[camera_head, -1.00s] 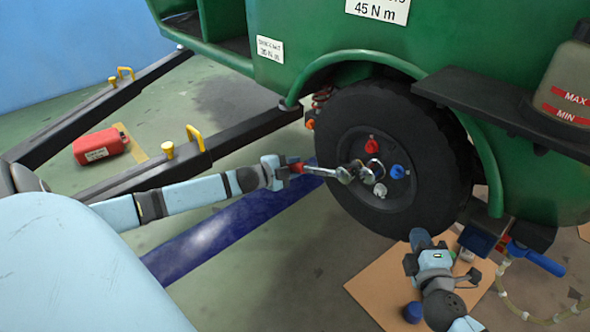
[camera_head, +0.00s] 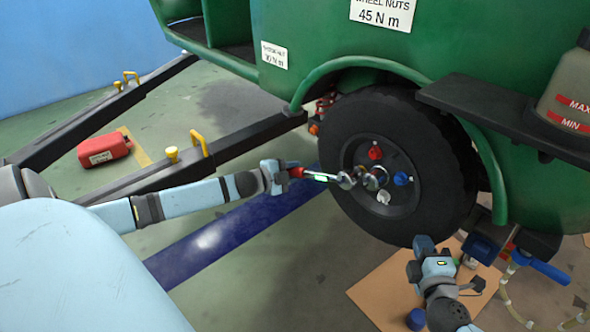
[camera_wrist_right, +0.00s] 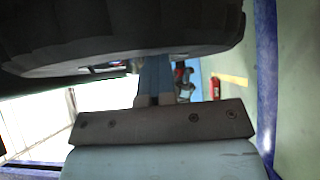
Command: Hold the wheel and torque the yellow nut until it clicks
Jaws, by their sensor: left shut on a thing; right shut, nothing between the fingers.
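The black-tyred wheel (camera_head: 334,140) is on the green vehicle. Its dark hub shows a red nut (camera_head: 375,153), a blue nut (camera_head: 401,178) and a white nut (camera_head: 384,197). I see no yellow nut; the wrench head may hide it. My right gripper (camera_head: 424,244) is shut and empty by the tyre's lower edge. In the right wrist view its fingers (camera_wrist_right: 154,78) are below the tyre (camera_wrist_right: 120,35).
A cardboard sheet (camera_head: 375,295) with a blue cap (camera_head: 416,319) lies below the wheel. A dark shelf (camera_head: 490,105) juts out at right, beside a fluid bottle (camera_head: 570,90).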

